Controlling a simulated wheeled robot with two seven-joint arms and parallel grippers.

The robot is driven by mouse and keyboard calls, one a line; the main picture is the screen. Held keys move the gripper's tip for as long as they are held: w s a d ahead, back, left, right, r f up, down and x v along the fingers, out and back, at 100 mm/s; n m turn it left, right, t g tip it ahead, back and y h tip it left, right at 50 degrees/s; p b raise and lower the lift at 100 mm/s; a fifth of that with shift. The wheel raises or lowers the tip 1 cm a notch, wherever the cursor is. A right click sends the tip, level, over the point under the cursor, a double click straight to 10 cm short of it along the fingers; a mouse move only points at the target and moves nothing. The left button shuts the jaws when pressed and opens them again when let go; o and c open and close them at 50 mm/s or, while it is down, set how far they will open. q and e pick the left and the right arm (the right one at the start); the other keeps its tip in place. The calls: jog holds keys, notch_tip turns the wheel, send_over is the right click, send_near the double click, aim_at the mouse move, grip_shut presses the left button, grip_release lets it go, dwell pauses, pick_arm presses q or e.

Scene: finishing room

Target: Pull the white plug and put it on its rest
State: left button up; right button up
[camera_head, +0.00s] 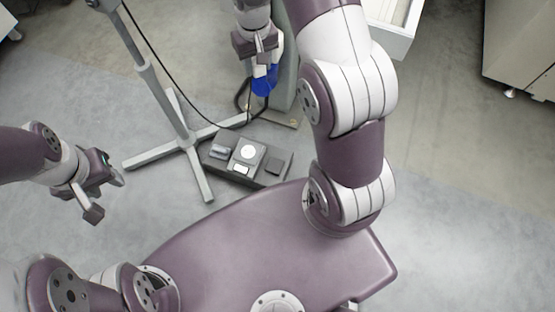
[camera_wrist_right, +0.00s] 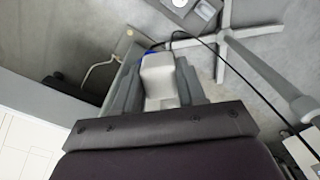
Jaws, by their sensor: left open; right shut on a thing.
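My right gripper (camera_head: 263,68) is at the upper middle, beside a grey-green post. It is shut on a white plug (camera_wrist_right: 160,78), whose pale body sits between the two fingers in the right wrist view. A blue part (camera_head: 264,82) shows at the fingertips; whether it belongs to the plug or to something behind it, I cannot tell. A dark grey block (camera_head: 272,180) on the floor carries a white round disc (camera_head: 248,152) and small fittings; which of them is the plug's rest is unclear. My left gripper (camera_head: 105,198) is open and empty at the left, away from the block.
A grey stand (camera_head: 190,150) with spread feet is left of the block. A black cable (camera_head: 158,80) hangs in a curve between the stand and the post (camera_head: 287,85). A white drawer unit (camera_head: 398,25) and a cabinet (camera_head: 525,50) are at the upper right. The right floor is clear.

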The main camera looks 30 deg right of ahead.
jog(key=s+d+f+m+b, duration=0.2)
jog(key=s+f+m+b, duration=0.25)
jog(key=s+f, duration=0.8)
jog(key=s+d+f+m+b, duration=0.2)
jog(key=s+f+m+b, duration=0.25)
jog(key=s+f, duration=0.8)
jog(key=b, duration=0.5)
send_over(275, 166)
notch_tip(275, 166, down, 10)
jog(key=shift+f, duration=0.1)
notch_tip(275, 166, down, 4)
jog(key=b, duration=0.3)
jog(key=shift+w+f+b, duration=0.1)
jog(key=shift+f+b, duration=0.1)
jog(key=shift+b, duration=0.2)
jog(key=shift+r+p, duration=0.3)
jog(key=shift+r, duration=0.05)
jog(key=shift+c, duration=0.3)
jog(key=shift+f, duration=0.2)
jog(key=o, duration=1.1)
jog(key=shift+o, duration=0.2)
